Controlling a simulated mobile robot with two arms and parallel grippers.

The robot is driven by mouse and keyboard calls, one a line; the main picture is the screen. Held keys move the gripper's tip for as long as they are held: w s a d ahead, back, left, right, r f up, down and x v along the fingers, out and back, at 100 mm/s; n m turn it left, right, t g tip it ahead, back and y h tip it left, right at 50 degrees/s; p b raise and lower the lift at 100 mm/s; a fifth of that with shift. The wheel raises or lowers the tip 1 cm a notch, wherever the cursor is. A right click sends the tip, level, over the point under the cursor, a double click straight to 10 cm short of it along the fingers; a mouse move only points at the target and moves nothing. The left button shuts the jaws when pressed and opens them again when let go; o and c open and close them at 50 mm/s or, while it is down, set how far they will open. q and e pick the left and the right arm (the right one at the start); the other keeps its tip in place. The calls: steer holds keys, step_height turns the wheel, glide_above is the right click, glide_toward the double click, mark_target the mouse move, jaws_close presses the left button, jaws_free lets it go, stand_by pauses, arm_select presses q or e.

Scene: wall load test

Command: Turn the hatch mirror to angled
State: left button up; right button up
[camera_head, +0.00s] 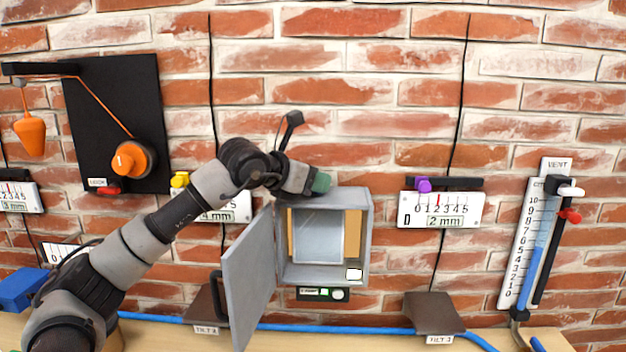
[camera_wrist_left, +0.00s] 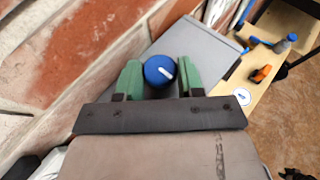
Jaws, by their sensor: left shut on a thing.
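The hatch is a grey box (camera_head: 367,230) on the brick wall. Its door (camera_head: 250,278) stands open to the left. Inside, a grey mirror panel (camera_head: 320,235) sits between tan sides; its exact tilt is hard to tell. My left gripper (camera_head: 320,182) is at the top of the box, its green fingers hiding what they hold in the head view. In the left wrist view, my left gripper (camera_wrist_left: 160,82) is shut on a blue knob (camera_wrist_left: 158,70) with a white pointer line, one finger on each side. My right gripper is not in view.
A black panel with an orange dial (camera_head: 132,160) is on the left. A dial gauge (camera_head: 440,209) and a vent scale (camera_head: 535,235) are on the right. Brown wedges (camera_head: 435,312) and a blue hose (camera_head: 380,330) lie below.

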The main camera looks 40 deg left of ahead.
arm_select(q)
steer(key=shift+a+r+m+h, duration=0.1)
steer(key=shift+m+h, duration=0.2)
steer(key=shift+h, duration=0.2)
steer(key=shift+m+p, duration=0.3)
steer(key=m+g+h+p, duration=0.1)
steer(key=m+h, duration=0.1)
steer(key=h, duration=0.1)
steer(key=shift+w+a+r, duration=0.1)
steer(key=shift+a, duration=0.05)
steer(key=shift+w+a+m+g+h+p, duration=0.1)
steer(key=shift+m+g+h+p, duration=0.5)
steer(key=shift+m+g+h, duration=0.4)
steer(key=shift+w+a+m+g+h+p, duration=0.1)
steer(key=shift+m+g+h+p, duration=0.6)
steer(key=shift+m, duration=0.5)
steer(key=o, duration=0.9)
